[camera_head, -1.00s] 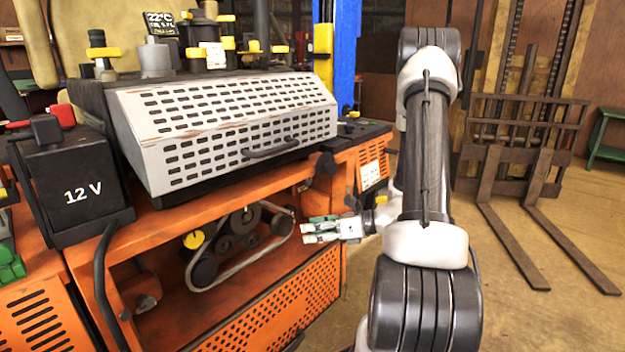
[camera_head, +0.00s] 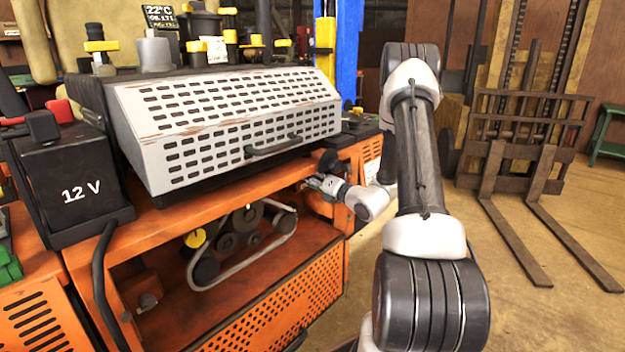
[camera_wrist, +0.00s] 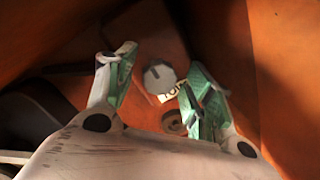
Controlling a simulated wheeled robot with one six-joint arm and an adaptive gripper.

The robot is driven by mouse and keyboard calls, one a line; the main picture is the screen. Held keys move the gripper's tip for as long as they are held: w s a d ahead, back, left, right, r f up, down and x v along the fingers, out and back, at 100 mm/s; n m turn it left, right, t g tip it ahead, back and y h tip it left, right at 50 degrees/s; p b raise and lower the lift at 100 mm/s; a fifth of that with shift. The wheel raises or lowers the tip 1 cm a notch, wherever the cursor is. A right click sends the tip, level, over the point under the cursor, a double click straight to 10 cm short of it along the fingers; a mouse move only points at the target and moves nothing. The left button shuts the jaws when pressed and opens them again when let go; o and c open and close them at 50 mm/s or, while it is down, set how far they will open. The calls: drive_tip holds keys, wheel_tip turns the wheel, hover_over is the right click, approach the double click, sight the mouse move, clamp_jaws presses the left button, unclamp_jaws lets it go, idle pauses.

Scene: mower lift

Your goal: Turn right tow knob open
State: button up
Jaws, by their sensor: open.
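The knob (camera_wrist: 160,77), a light grey round cap with a dark slot-like mark, shows in the wrist view on the orange machine panel. My gripper (camera_wrist: 158,70) is open, with one green-and-white finger on each side of the knob in the picture. I cannot tell how far the fingertips are from it. In the head view my gripper (camera_head: 316,184) is at the right front of the orange machine (camera_head: 310,225), below the hood corner; the knob cannot be made out there.
A round fitting (camera_wrist: 174,121) sits below the knob in the wrist view. The slotted grey hood (camera_head: 230,125) overhangs above left of my gripper. A belt and pulleys (camera_head: 240,240) lie in the open bay. A forklift mast (camera_head: 525,150) stands right, with clear floor before it.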

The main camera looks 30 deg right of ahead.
drive_tip(key=shift+w+a, duration=0.1)
drive_tip(key=shift+w, duration=0.05)
drive_tip(key=c, duration=1)
drive_tip(key=shift+c, duration=0.2)
drive_tip(key=shift+n, duration=0.3)
drive_tip(key=shift+f+n+t+y, duration=0.1)
drive_tip(key=shift+n+y, duration=0.25)
drive_tip(key=shift+n, duration=2.7)
drive_tip(key=shift+n+t+y, duration=0.1)
drive_tip(key=shift+n+y, duration=0.3)
drive_tip(key=shift+n, duration=2.7)
drive_tip(key=shift+f+n+t+y, duration=0.1)
drive_tip(key=shift+n+y, duration=0.25)
drive_tip(key=shift+n, duration=2.7)
